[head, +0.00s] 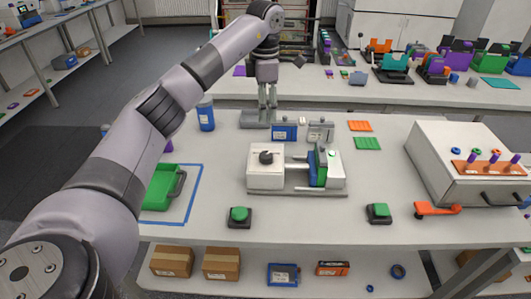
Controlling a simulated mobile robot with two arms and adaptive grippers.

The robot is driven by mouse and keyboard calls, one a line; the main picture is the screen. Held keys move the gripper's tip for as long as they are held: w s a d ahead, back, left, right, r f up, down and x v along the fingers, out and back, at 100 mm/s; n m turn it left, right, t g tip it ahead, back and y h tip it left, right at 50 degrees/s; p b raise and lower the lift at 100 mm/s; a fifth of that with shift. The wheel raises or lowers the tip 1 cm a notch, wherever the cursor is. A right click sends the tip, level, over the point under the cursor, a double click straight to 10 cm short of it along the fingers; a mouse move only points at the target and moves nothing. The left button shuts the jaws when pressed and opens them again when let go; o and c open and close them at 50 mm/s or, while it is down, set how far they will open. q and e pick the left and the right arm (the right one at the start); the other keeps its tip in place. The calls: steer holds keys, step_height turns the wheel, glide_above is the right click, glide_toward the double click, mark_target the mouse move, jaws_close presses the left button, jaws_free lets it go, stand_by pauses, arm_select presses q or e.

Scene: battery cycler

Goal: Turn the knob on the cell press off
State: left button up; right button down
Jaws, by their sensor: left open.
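The cell press (262,179) stands on the middle of the white bench. It has a white body with a black knob (266,157) on top at its left end, and a green and blue part toward its right. The knob's marked setting is too small to read. My left arm reaches in from the left, and my left gripper (267,104) points down behind the press. It is open, apart from the knob and farther back on the bench. My right gripper is out of view.
Green push buttons (239,214) and (378,211) sit in front of the press. A blue bottle (206,114), a green tray (160,188) and a blue box (284,133) stand nearby. A large white box (425,150) is at the right. The bench in front of the press is mostly clear.

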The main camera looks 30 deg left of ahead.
mark_target(265, 155)
arm_select(q)
step_height(265, 155, down, 17)
steer(key=p, duration=0.4)
steer(key=shift+r, duration=0.2)
steer(key=shift+c, duration=1.4)
steer(key=c, duration=0.9)
